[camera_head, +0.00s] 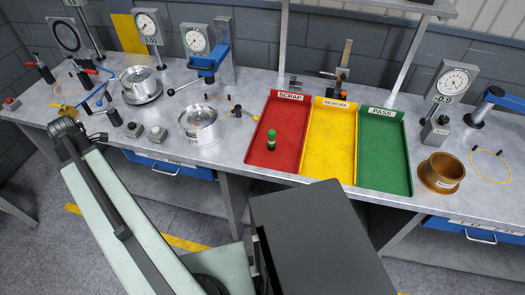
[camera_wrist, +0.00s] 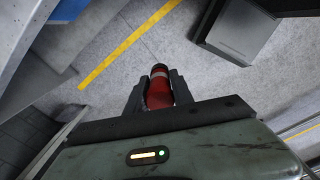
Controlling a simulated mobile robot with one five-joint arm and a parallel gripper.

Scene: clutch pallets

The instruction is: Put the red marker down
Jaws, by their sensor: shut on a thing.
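My gripper (camera_wrist: 159,84) is shut on the red marker (camera_wrist: 160,92), a red cylinder with a pale band and a dark end. In the wrist view it is held between the two dark fingers, with the grey floor behind it. Neither the gripper nor the red marker can be made out in the head view, where my arm rises at the left.
The bench holds a three-part tray: red SCRAP (camera_head: 256,150), yellow REWORK (camera_head: 330,160) and green PASS (camera_head: 385,165). A bronze ring (camera_head: 441,173) is at right; metal parts (camera_head: 199,125) and gauges crowd the left.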

